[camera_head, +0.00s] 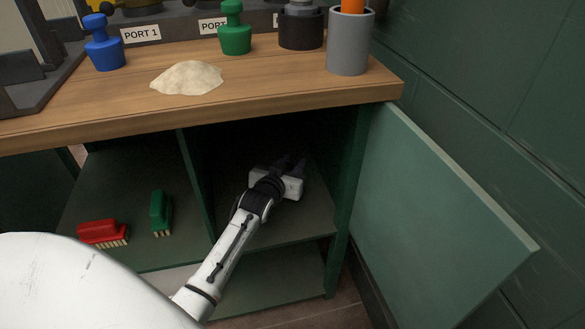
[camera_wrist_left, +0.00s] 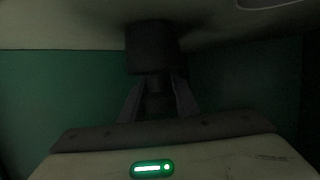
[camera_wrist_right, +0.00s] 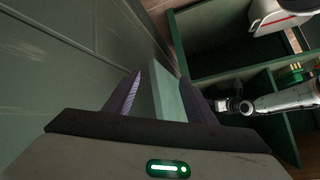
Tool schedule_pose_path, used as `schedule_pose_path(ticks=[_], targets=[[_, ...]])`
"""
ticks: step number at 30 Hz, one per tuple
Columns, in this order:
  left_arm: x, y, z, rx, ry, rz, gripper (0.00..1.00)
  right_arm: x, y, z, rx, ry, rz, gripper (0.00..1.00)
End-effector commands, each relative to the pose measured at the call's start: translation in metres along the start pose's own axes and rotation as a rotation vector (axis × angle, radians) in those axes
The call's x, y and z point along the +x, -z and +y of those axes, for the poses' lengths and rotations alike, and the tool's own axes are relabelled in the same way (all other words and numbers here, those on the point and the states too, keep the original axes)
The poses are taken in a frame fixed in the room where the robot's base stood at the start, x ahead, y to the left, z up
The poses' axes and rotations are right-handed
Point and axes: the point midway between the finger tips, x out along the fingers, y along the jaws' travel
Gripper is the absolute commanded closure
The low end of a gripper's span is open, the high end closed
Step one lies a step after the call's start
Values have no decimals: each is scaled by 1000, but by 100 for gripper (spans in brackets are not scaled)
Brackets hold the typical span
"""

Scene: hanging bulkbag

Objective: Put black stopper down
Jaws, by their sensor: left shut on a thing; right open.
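My left gripper (camera_head: 292,168) reaches into the dark right compartment of the cabinet (camera_head: 340,190) under the worktop. In the left wrist view the left gripper (camera_wrist_left: 158,95) is shut on the black stopper (camera_wrist_left: 153,48), whose wide dark body shows beyond the fingertips. The stopper is lost in shadow in the head view, and I cannot tell whether it touches the shelf (camera_head: 265,228). My right gripper (camera_wrist_right: 165,97) is open and empty in its wrist view, outside the cabinet, and out of the head view.
The open green door (camera_head: 440,215) stands right of the compartment. A divider (camera_head: 196,190) separates it from the left compartment with a red brush (camera_head: 100,232) and green brush (camera_head: 160,212). Blue (camera_head: 104,45) and green (camera_head: 234,30) stoppers, powder (camera_head: 187,78) and a grey cylinder (camera_head: 348,45) are on the worktop.

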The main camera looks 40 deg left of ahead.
Motion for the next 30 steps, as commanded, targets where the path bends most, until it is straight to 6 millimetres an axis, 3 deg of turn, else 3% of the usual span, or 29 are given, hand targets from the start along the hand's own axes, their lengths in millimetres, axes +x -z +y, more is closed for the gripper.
schedule_pose_path(ticks=[9,10,13,23,30], targets=[[1,-2,0,0,0,2,95,-1,2,-1,1,3,7,50],[1,-2,0,0,0,1,68,-1,2,-1,1,4,7,50],[1,-2,0,0,0,1,53,-1,2,-1,2,4,7,50],[0,2,0,0,0,2,53,-2,2,-2,1,3,6,50],[-38,4,0,0,-1,-1,53,-4,-5,6,-16,-33,-53,50]])
